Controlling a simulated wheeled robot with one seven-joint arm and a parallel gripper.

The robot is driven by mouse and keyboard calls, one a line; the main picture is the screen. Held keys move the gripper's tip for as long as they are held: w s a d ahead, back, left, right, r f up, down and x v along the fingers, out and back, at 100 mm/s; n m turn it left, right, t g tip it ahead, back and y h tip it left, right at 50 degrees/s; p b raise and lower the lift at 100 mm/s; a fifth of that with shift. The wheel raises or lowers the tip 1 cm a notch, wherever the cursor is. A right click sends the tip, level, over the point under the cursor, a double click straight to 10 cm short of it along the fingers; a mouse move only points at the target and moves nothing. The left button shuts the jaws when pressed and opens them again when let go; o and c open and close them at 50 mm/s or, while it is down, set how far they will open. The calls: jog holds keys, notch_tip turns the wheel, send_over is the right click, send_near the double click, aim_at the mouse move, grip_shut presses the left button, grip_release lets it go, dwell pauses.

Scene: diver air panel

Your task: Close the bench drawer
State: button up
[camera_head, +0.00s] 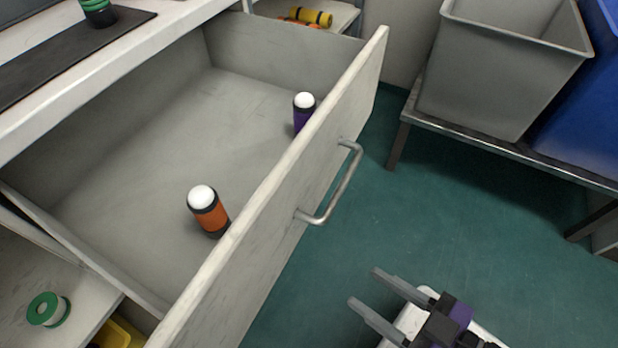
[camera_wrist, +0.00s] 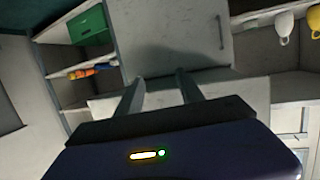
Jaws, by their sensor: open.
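The bench drawer (camera_head: 262,235) is pulled far out from under the bench top in the head view. Its front panel carries a metal bar handle (camera_head: 338,190). Inside the drawer stand an orange cylinder with a white top (camera_head: 208,212) and a purple cylinder with a white top (camera_head: 303,112), both close to the front panel. My gripper (camera_head: 367,292) is in front of the drawer, below and to the right of the handle, apart from it. Its two fingers are spread with nothing between them. The fingers also show in the wrist view (camera_wrist: 160,90).
A grey bin (camera_head: 505,75) and a blue bin (camera_head: 595,110) stand on a low metal bench at the right. A green spool (camera_head: 47,309) lies on a shelf at lower left. Green floor is free between drawer and bins. The bench top (camera_head: 120,45) overhangs the drawer's back.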

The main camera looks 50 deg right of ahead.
aim_at(370, 93)
jog(key=c, duration=0.4)
jog(key=shift+d+r+p, duration=0.2)
jog(key=shift+r+p, duration=0.2)
jog(key=c, duration=0.3)
jog(key=w+d+r+h+p, duration=0.1)
jog(key=w+d+r+m+h+p, duration=0.1)
jog(key=r, duration=0.1)
jog(key=w+d+r+t+p, duration=0.1)
jog(key=r, duration=0.1)
jog(key=shift+d+m+h+p, duration=0.1)
jog(key=shift+m+h+p, duration=0.25)
jog(key=shift+m+h, duration=0.05)
grip_shut()
jog(key=d+f+m+g+h+p, duration=0.1)
jog(key=d+f+m+g+p, duration=0.15)
jog(key=d+m+p, duration=1.15)
jog(key=d+f+m+g+h+p, duration=0.1)
jog(key=d+m+g+p, duration=0.4)
jog(key=d, duration=1.6)
jog(key=w+a+r+n+t+y+p, duration=0.25)
jog(key=a+r+n+t+y, duration=0.35)
jog(key=a+r+t+y, duration=0.35)
jog(key=x, duration=0.4)
jog(key=p+x, duration=0.1)
jog(key=x, duration=0.3)
jog(key=p+x, duration=0.1)
jog(key=x, duration=0.4)
jog(key=shift+a+r, duration=0.2)
jog(key=shift+a, duration=0.1)
